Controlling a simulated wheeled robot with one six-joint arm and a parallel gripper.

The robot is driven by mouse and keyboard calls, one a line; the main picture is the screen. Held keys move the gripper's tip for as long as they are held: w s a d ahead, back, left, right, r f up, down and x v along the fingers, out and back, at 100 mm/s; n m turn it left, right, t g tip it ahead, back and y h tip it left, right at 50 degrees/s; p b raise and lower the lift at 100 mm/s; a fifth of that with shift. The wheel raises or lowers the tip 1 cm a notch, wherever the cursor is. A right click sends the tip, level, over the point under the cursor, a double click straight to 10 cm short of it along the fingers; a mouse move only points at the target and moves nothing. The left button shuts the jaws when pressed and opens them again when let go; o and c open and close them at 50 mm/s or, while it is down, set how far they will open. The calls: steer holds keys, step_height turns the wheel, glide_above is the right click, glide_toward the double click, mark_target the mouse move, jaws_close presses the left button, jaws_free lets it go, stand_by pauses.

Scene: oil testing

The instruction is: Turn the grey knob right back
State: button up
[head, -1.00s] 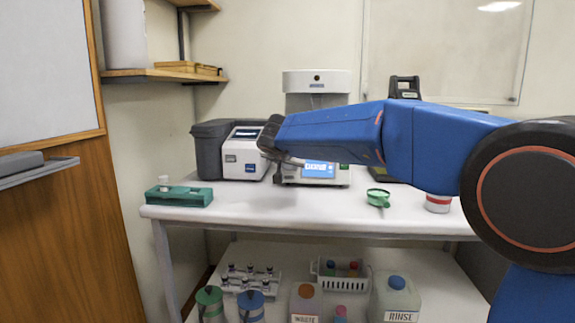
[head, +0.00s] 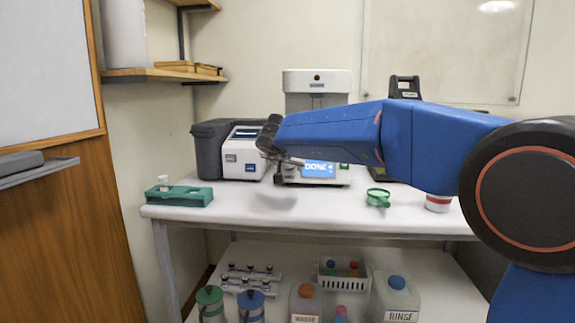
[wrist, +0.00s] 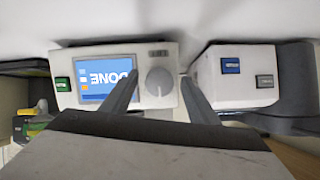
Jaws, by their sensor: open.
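The grey knob (wrist: 159,82) sits on the front panel of a white instrument (wrist: 140,58), beside its blue screen. The screen reads "DONE", upside down in the wrist view, and also shows in the head view (head: 318,169). My gripper (wrist: 158,85) is open, with one finger on each side of the knob in the wrist view. I cannot tell whether the fingers touch it. The knob has a light mark near its rim. In the head view my gripper (head: 281,163) is in front of the instrument's left part and hides the knob.
A white and dark grey analyser (head: 245,155) stands close to the left of the instrument. A green tube rack (head: 180,196) is at the table's left front. A green funnel (head: 378,197) and a red-and-white jar (head: 438,203) stand to the right. The white tabletop's middle front (head: 285,212) is clear.

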steer(key=v, duration=1.7)
steer(key=shift+s+r, duration=0.1)
steer(key=shift+r, duration=0.1)
steer(key=s+d+r+n+t+y, duration=0.1)
steer(key=d+r+t+y, duration=0.15)
steer(key=d, duration=0.35)
steer(key=s+d+r+n+t+y, duration=0.2)
steer(key=d+r+y, duration=0.15)
steer(key=d, duration=0.35)
steer(key=s+d+f+g+h, duration=0.2)
steer(key=s+d+f+g, duration=0.2)
steer(key=s+d+f, duration=0.3)
steer(key=s+d+f+g+h, duration=0.2)
steer(key=s+d+f+g, duration=0.2)
steer(key=s+d+f, duration=0.4)
steer(key=s+d+f+g+h, duration=0.1)
steer(key=s+d+f+g, duration=0.3)
steer(key=s+f, duration=1.4)
steer(key=d+f, duration=0.4)
steer(key=f, duration=0.1)
steer(key=shift+d+f+m+h, duration=0.2)
steer(key=shift+d+m+h, duration=0.1)
steer(key=shift+h, duration=0.1)
